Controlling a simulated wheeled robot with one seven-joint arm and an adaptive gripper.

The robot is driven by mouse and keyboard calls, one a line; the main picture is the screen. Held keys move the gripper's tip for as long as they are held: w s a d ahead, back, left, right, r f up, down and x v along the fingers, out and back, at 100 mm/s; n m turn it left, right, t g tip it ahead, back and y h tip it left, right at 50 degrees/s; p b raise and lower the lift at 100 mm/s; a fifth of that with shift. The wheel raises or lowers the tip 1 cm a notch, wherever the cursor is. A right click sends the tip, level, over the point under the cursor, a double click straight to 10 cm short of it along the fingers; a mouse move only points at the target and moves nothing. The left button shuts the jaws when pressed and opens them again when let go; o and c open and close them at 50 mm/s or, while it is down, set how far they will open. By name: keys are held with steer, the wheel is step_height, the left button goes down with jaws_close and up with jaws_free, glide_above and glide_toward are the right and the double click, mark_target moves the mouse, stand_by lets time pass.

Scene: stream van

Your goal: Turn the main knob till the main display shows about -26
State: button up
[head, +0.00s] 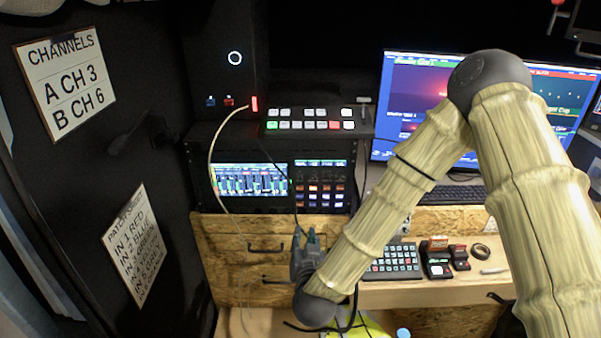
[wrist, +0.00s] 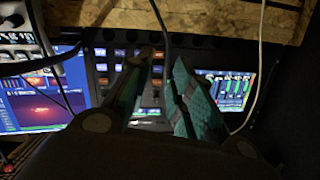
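My gripper (head: 304,236) hangs in front of the wooden drawers, below the rack. Its two fingers stand apart in the wrist view (wrist: 163,60), with no object clearly held between them. The rack holds a bright mixer screen (head: 250,180) and, right of it, a panel of lit buttons (head: 320,188) with a small display strip (head: 320,163) on top. The wrist view shows the button panel (wrist: 115,68) behind the fingers and the mixer screen (wrist: 232,88) to the right. I cannot pick out the main knob or read any number; the fingers cover part of the panel.
A pale cable (head: 211,150) and a thin dark cable hang before the rack. The switcher (head: 315,121) sits above it. A monitor (head: 400,75), keyboard (head: 455,194) and keypad (head: 395,262) are to the right. Signs (head: 65,80) hang left.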

steer(key=m+t+h, duration=0.1)
steer(key=t, duration=0.1)
glide_toward(300, 178)
steer(key=s, duration=0.2)
steer(key=w+p, duration=0.4)
steer(key=w, duration=0.5)
steer(key=shift+w+f, duration=0.1)
steer(key=shift+w, duration=0.1)
steer(key=shift+w+a+f, duration=0.1)
steer(key=shift+w, duration=0.5)
jaws_close()
